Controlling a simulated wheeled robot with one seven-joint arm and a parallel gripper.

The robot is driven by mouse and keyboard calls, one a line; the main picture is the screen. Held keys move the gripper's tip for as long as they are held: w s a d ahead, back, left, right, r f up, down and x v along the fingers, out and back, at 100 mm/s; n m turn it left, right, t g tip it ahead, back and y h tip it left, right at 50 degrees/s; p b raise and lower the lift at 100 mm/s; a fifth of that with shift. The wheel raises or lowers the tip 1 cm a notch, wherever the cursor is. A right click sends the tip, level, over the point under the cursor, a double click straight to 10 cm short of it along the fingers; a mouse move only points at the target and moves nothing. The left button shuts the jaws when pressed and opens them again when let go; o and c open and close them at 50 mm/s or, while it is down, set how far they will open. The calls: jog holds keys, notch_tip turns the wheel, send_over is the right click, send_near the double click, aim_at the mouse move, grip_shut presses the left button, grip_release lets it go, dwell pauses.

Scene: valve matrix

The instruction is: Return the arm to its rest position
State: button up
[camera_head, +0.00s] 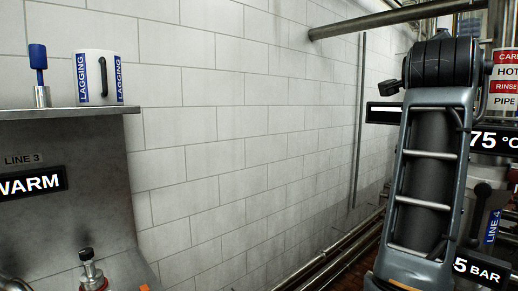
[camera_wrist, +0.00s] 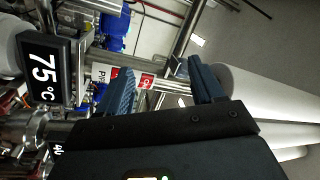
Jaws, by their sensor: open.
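My gripper (camera_wrist: 158,85) shows in the wrist view with its two blue ridged fingers apart. It is open, and nothing shows held between the fingers. In the head view my arm stands raised on the right side, partly in front of the signs there. The gripper itself cannot be made out in the head view.
A 75 °C display (camera_wrist: 43,68) and pipework lie left of the gripper in the wrist view; pale thick pipes (camera_wrist: 265,100) lie right. A tiled wall (camera_head: 240,120) fills the middle.

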notch_tip(320, 180, down, 12)
jog(key=a+n+t+y, duration=0.2)
jog(key=a+n, duration=0.1)
jog(key=n, duration=0.2)
jog(key=s+a+f+n+t+y, duration=0.1)
jog(key=s+a+f+n+y, duration=0.25)
jog(key=f, duration=0.55)
jog(key=s+a+f+n+t+y, duration=0.1)
jog(key=s+f+n+y, duration=0.1)
jog(key=s+f+n, duration=0.6)
jog(key=s+a+f+n+y, duration=0.1)
jog(key=s+a+f+y, duration=0.15)
jog(key=f, duration=0.85)
jog(key=s+a+f+n+g+y, duration=0.1)
jog(key=s+a+f+n+y, duration=0.1)
jog(key=s+f, duration=0.5)
jog(key=s+a+f+n+y, duration=0.1)
jog(key=s+f+y, duration=0.1)
jog(key=s, duration=0.9)
jog(key=s+a+r+g, duration=0.1)
jog(key=s+a+g, duration=0.1)
jog(key=s, duration=1.4)
jog(key=shift+s+a, duration=0.35)
jog(key=shift+a, duration=0.25)
jog(key=shift+r, duration=0.1)
